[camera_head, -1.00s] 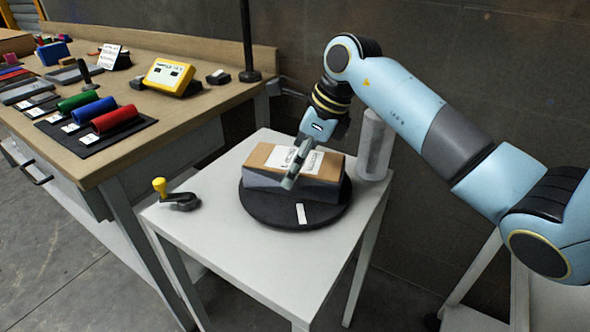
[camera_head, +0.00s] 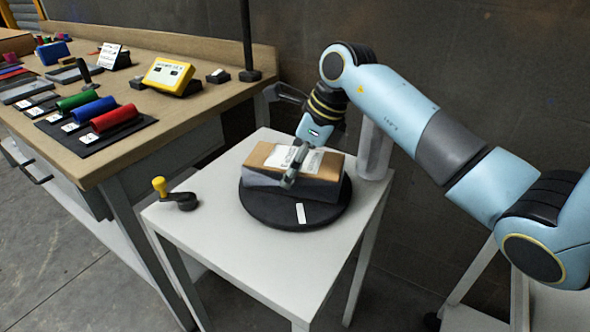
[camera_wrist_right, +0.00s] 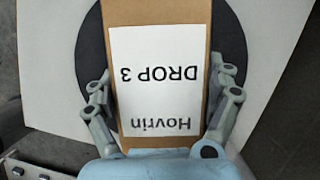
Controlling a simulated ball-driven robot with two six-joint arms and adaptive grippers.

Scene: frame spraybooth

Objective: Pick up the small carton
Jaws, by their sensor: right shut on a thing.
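The small carton is a brown box (camera_head: 258,154) with a white label and grey lower sides. It rests on, or just above, the round black turntable (camera_head: 296,215); I cannot tell which. In the right wrist view the carton (camera_wrist_right: 165,14) carries a label reading "Hovrin DROP 3", upside down. My right gripper (camera_head: 290,178) reaches down over the carton from above. In the right wrist view its fingers (camera_wrist_right: 160,105) lie along both long sides of the carton, shut on it. My left gripper is not in view.
The turntable stands on a white table (camera_head: 225,235) with a yellow-knobbed crank (camera_head: 175,195) at its left. A translucent cylinder (camera_head: 374,150) stands behind right. A wooden bench (camera_head: 150,100) at the left holds coloured rolls (camera_head: 95,110) and a yellow device (camera_head: 170,76).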

